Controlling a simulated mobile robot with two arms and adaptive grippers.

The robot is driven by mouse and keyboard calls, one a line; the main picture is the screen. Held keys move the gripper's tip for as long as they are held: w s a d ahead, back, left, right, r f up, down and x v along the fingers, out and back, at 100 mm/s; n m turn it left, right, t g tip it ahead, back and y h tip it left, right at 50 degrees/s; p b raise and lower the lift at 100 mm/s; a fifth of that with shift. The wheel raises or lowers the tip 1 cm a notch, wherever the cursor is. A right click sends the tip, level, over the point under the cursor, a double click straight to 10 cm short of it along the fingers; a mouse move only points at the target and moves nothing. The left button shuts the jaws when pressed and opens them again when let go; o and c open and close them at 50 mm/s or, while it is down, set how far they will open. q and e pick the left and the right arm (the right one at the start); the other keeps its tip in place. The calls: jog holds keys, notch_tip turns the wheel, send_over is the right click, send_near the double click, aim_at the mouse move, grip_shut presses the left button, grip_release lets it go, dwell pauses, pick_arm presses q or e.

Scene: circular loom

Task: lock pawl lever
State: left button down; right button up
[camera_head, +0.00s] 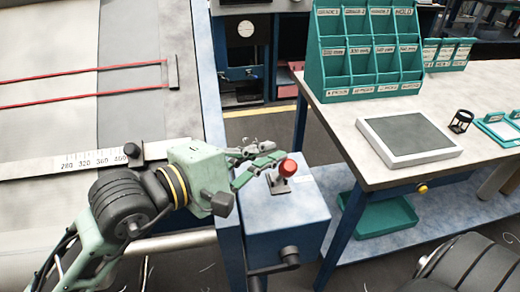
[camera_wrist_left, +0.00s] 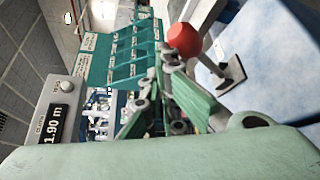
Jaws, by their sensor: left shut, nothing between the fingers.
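The pawl lever (camera_head: 281,180) is a short metal lever with a red ball knob (camera_head: 288,168), standing on top of a blue-grey box (camera_head: 285,220) beside the loom. In the left wrist view the red knob (camera_wrist_left: 184,40) and its metal base plate (camera_wrist_left: 230,75) show just beyond the fingers. My left gripper (camera_head: 266,163) is shut and empty, with its fingertips just left of the knob. Whether the fingers touch the lever I cannot tell. My right gripper is not in view; only a dark rounded part of my body shows at the lower right.
The loom bed with a ruler (camera_head: 85,163) and red threads (camera_head: 85,73) lies at the left. A crank handle (camera_head: 288,256) sticks out of the box front. At the right, a workbench (camera_head: 480,100) holds a teal sorting rack (camera_head: 365,55) and a grey pad (camera_head: 408,135).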

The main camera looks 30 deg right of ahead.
pick_arm(q)
jog(key=v, duration=1.2)
dwell(0.3)
